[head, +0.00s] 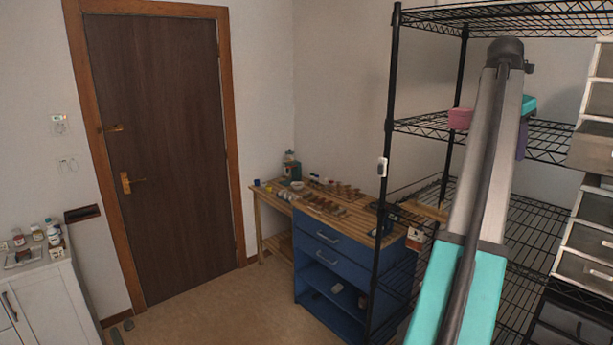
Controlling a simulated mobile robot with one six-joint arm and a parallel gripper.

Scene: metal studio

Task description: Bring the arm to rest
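My arm (478,190), grey with a teal lower part, rises from the bottom edge to the upper right in the head view. Its dark rounded top end (505,50) is up near the top shelf in the picture. No gripper fingers show, so I cannot see what the gripper holds or how it stands. The arm hides part of the black wire rack (384,150) behind it.
A pink container (460,118) sits on the rack. White drawers (590,235) stand at the right edge. A blue cabinet (325,275) and wooden workbench (268,200) hold small items. A brown door (165,150) and white cabinet (55,300) are left. The floor (215,315) between is mostly clear.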

